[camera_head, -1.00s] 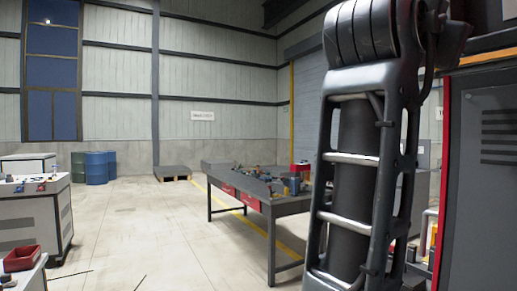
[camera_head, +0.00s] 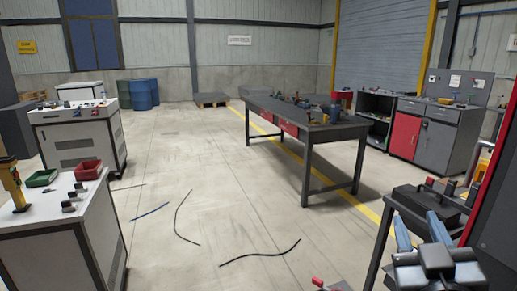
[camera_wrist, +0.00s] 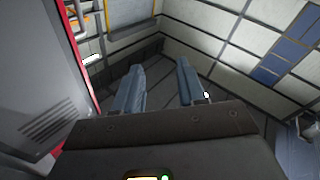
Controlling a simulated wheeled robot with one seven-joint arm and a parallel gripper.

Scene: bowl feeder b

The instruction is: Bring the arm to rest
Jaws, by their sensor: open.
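My gripper (camera_head: 418,224) shows at the lower right of the head view, its two blue fingers pointing up and apart. In the wrist view my gripper (camera_wrist: 158,72) is open, with nothing between the fingers. The wrist view looks past the fingers to the far walls and a corner of the hall. Most of my arm is out of the head view.
A dark bench (camera_head: 391,197) stands close behind my gripper, with a black case (camera_head: 428,206) on it. A red-edged grey cabinet (camera_head: 500,215) is close on the right. A long worktable (camera_head: 335,133) stands beyond. Thin cables (camera_head: 262,256) lie on otherwise open floor.

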